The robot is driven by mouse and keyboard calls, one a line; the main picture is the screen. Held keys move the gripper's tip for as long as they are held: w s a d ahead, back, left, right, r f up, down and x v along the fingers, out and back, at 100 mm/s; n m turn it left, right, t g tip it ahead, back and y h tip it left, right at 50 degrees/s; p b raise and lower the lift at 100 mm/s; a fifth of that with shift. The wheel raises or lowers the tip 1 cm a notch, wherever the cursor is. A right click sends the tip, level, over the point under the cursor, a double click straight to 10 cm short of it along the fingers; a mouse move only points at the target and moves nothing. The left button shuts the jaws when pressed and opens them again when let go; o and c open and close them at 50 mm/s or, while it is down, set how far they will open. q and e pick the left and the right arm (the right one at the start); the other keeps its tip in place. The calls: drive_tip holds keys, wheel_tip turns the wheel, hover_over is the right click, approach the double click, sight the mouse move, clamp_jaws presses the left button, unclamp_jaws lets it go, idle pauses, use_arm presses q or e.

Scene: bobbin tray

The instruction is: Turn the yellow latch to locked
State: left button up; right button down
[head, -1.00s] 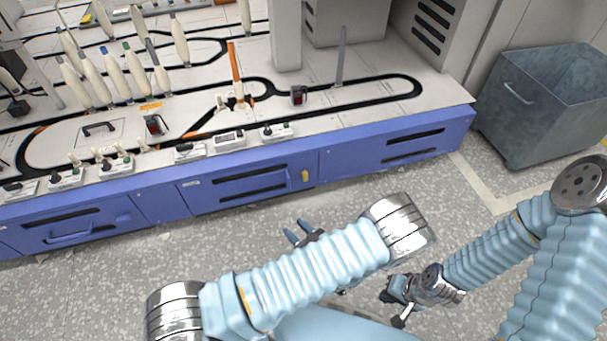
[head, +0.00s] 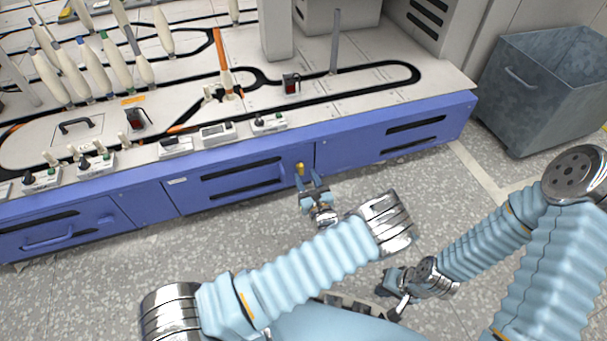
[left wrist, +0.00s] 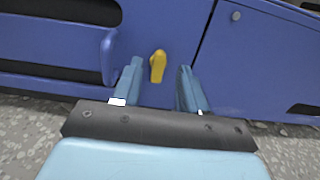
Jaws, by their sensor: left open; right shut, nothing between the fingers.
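The yellow latch (head: 300,169) is small and sits on the blue front panel of the bench, near a seam between panels. In the left wrist view the latch (left wrist: 157,66) stands close to upright, between and beyond my fingertips. My left gripper (head: 314,178) is open just in front of the latch; its two blue fingers (left wrist: 158,82) lie on either side of it in the picture, and I cannot tell whether they touch it. My right gripper (head: 392,298) is shut and empty, low at the right over the floor, partly hidden.
The blue bench front (head: 390,146) has drawers and handles; a drawer handle (left wrist: 60,50) is left of the latch in the left wrist view. Bobbins, switch boxes and a track lie on the bench top (head: 360,95). A grey bin (head: 545,95) stands at the right. The floor before the bench is clear.

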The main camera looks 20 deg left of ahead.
sight(299, 164)
use_arm(q)
drive_tip(key=shift+x, duration=1.45)
clamp_jaws()
